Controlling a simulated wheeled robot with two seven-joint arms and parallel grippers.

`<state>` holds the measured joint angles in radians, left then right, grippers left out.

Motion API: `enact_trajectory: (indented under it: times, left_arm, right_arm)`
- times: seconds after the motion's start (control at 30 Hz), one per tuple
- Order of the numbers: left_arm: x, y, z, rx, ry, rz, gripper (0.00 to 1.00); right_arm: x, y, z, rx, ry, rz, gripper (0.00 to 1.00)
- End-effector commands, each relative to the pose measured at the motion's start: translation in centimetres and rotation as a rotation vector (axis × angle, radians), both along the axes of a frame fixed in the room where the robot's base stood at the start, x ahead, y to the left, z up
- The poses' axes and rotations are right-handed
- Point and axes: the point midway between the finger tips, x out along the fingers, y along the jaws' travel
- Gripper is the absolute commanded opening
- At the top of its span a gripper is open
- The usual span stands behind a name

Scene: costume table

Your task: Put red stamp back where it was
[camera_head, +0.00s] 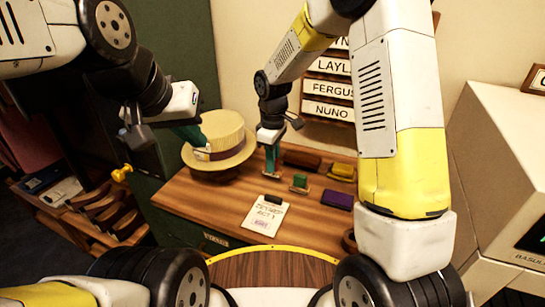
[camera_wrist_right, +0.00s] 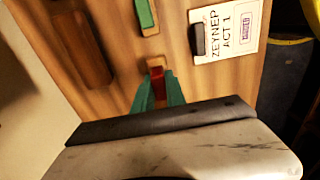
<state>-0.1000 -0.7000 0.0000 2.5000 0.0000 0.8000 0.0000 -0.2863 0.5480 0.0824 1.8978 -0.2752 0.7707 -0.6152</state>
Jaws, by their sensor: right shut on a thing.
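The red stamp (camera_wrist_right: 157,82) shows in the right wrist view between the teal fingers of my right gripper (camera_wrist_right: 158,92), which is shut on it. A small wooden part shows at its far end. I cannot tell whether it touches the table. In the head view my right gripper (camera_head: 272,160) points down over the back of the desk, left of the green stamp (camera_head: 300,181), and mostly hides the red stamp. The card (camera_head: 262,219) lies in front with a black stamp (camera_head: 273,199) at its top edge. My left gripper (camera_head: 190,133) is beside the straw hat; its finger gap is unclear.
The straw hat (camera_head: 226,134) stands at the desk's back left. A dark brown block (camera_head: 302,159), a yellow pad (camera_head: 342,171) and a purple pad (camera_head: 337,199) lie right of my right gripper. Name plates (camera_head: 333,110) hang behind. The desk's left front (camera_head: 195,202) is clear.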

Motion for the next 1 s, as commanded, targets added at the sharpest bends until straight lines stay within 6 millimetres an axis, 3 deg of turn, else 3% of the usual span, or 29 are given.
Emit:
enact_trajectory:
  times: [0.3,0.67,0.7,0.77,1.0]
  left_arm:
    - [0.0,0.0,0.0,0.000,0.000,0.000,0.00]
    - [0.0,0.0,0.0,0.000,0.000,0.000,0.00]
    - [0.0,0.0,0.0,0.000,0.000,0.000,0.00]
    - [0.0,0.0,0.0,0.000,0.000,0.000,0.00]
    - [0.0,0.0,0.0,0.000,0.000,0.000,0.00]
  right_arm:
    - [0.0,0.0,-3.4,-0.001,0.001,0.001,0.00]
    - [0.0,0.0,-3.8,0.000,0.000,0.000,0.00]
    - [0.0,0.0,-3.8,0.000,0.000,0.000,0.24]
    - [0.0,0.0,-3.8,0.000,0.000,0.000,0.36]
    - [0.0,0.0,-3.8,0.000,0.000,0.000,0.38]
